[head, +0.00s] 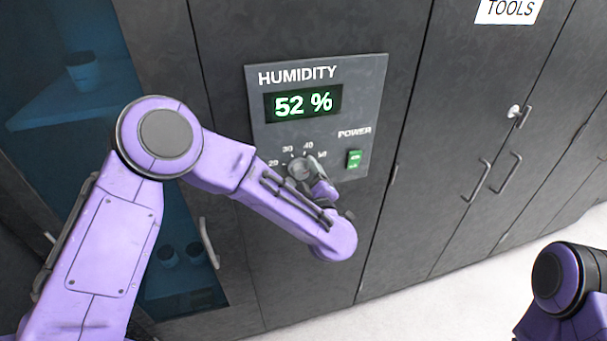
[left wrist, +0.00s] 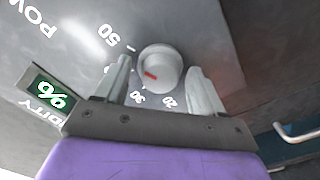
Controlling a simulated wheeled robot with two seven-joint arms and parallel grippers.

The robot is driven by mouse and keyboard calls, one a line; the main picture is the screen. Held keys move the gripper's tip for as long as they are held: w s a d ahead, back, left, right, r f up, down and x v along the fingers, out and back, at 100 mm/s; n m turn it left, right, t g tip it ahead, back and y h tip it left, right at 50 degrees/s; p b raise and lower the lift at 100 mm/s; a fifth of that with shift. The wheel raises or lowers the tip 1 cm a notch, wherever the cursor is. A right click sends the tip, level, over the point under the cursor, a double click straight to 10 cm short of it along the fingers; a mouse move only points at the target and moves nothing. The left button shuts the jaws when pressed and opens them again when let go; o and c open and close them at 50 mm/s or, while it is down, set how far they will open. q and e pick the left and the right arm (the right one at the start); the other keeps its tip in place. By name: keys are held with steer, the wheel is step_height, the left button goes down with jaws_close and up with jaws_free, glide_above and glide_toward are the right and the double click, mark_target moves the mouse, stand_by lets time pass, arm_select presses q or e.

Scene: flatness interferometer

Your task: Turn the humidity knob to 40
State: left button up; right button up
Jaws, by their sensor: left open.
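The humidity knob (head: 298,168) is a round grey dial on the grey control panel (head: 370,100). In the left wrist view the knob (left wrist: 163,64) has a red mark pointing toward the left finger. Labels 50, 30 and 20 show around it there; the 40 is hidden by that finger. The display (head: 303,103) reads 52 %. My left gripper (head: 318,178) is at the knob; in the left wrist view its open fingers (left wrist: 159,72) stand either side of the knob, with visible gaps. My right gripper is out of view.
A green power switch (head: 354,159) sits right of the knob, close to my left gripper. A glass-fronted cabinet (head: 50,40) stands left of the panel. Dark cabinet doors with handles (head: 476,181) stand to the right, one labelled TOOLS (head: 509,10). Pale floor is clear below.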

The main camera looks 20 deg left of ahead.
arm_select(q)
steer(key=c, duration=1)
steer(key=shift+c, duration=0.2)
steer(key=shift+n+b, duration=1.2)
steer(key=shift+b, duration=0.05)
steer(key=n+b, duration=0.6)
steer(key=shift+r, duration=0.1)
steer(key=shift+r+n, duration=0.1)
steer(key=shift+n, duration=0.2)
steer(key=shift+r, duration=0.1)
